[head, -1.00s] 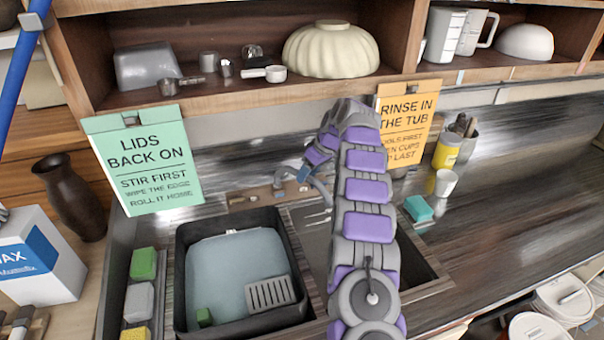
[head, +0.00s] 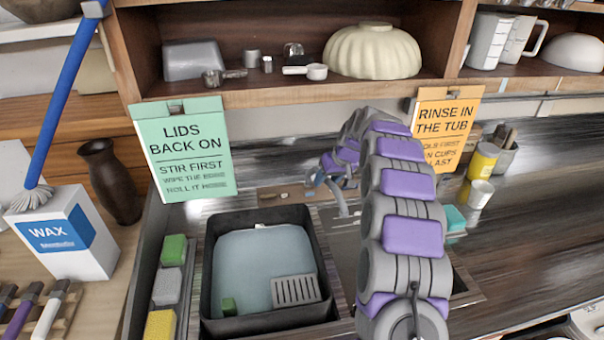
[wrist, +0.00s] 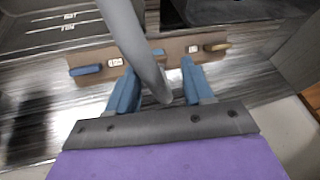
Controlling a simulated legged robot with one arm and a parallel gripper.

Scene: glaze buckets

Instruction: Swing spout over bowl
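The grey spout (wrist: 138,45) runs between the two blue fingers of my gripper (wrist: 160,88) in the wrist view. The fingers stand on either side of it with visible gaps, so my gripper is open around it. In the head view the spout (head: 342,203) points down over the sink basin (head: 350,245), right of the black tub. My gripper (head: 322,180) is there too, partly hidden by my arm.
Two signs hang below the shelf (head: 300,92). A teal sponge (head: 455,217) and cups stand on the right counter.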

